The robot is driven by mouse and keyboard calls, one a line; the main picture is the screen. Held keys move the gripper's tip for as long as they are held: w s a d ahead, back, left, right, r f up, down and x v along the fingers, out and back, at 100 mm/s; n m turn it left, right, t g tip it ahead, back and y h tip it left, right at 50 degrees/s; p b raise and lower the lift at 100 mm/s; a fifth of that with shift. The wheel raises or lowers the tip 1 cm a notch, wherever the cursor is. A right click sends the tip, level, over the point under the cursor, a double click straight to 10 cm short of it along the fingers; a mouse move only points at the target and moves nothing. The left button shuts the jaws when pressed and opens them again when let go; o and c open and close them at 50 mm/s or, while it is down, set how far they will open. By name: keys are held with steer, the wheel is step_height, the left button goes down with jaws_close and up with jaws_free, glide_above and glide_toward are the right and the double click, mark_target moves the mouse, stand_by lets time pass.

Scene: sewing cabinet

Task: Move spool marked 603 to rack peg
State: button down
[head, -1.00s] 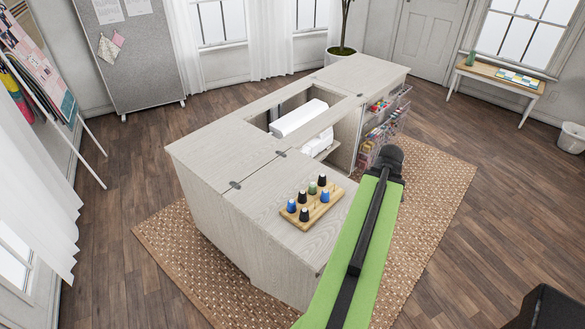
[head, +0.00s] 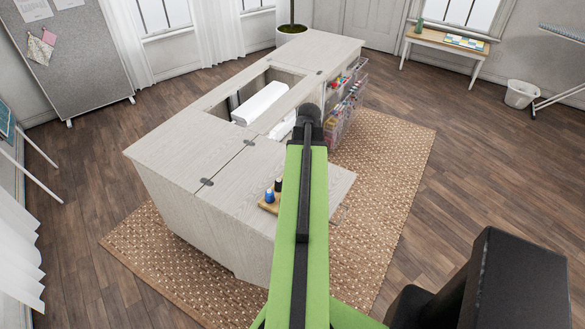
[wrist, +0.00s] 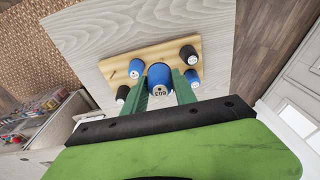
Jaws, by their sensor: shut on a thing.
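The blue spool marked 603 (wrist: 159,80) is between the two green fingers of my gripper (wrist: 161,88) in the wrist view, its dark number facing the camera. My gripper is shut on it. It looks larger than the other spools and overlaps the wooden rack (wrist: 152,55); I cannot tell whether it touches the rack. A small dark peg (wrist: 112,74) shows bare at the rack's left end. In the head view my arm hides the gripper, the held spool and most of the rack (head: 267,207).
Other spools stand on the rack: blue ones (wrist: 136,69) (wrist: 192,77) and black ones (wrist: 188,53) (wrist: 123,93). The rack sits on the pale wooden cabinet top (head: 225,190). The cabinet has an open well with a white machine (head: 259,103). A woven rug (head: 385,165) lies below.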

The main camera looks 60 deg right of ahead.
steer(key=shift+w+a+f+b, duration=0.1)
steer(key=shift+w+f+b, duration=0.25)
steer(key=shift+f+b, duration=0.7)
steer(key=shift+w+a+f+b, duration=0.1)
steer(key=shift+w+f+b, duration=0.25)
steer(key=shift+f+b, duration=0.7)
steer(key=shift+w+f+b, duration=0.35)
steer(key=shift+f+b, duration=0.7)
steer(key=shift+f, duration=0.15)
steer(key=shift+f+b, duration=1.2)
steer(key=shift+b, duration=0.2)
steer(key=shift+f, duration=0.15)
steer(key=c, duration=0.9)
jaws_free()
